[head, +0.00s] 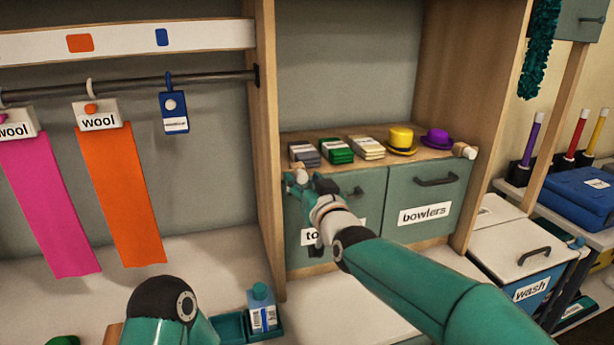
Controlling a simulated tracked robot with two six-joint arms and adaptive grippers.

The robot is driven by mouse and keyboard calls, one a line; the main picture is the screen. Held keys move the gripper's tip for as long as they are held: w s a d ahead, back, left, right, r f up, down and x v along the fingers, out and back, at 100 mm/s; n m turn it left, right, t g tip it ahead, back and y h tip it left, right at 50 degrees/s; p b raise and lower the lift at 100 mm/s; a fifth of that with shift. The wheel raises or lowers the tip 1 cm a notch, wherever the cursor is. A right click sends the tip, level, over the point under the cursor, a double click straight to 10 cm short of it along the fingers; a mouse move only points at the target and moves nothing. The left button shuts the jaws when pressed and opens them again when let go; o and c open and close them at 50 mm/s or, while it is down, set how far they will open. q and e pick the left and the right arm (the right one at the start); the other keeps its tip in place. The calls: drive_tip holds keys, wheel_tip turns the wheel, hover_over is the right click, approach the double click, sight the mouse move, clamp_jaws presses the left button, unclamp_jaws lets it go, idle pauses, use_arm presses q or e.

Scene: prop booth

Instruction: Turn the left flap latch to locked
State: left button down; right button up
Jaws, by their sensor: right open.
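The left flap (368,215) is a grey-green cabinet door with a dark handle and a white label, partly covered by my right arm. A small pale latch knob (301,174) shows at its upper left corner, beside the wooden post. My right gripper (300,184) is open at this knob, with its fingers around or just in front of it; I cannot tell whether they touch. The latch's turn position is too small and covered to read. My left arm shows only at the bottom left; its gripper is out of view.
The right flap (432,200), labelled bowlers, has a similar pale latch (464,150) at its upper right. Folded cloths (336,150), a yellow hat (400,141) and a purple hat (437,138) stand above the flaps.

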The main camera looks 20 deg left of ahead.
drive_tip(key=shift+w+a, duration=0.2)
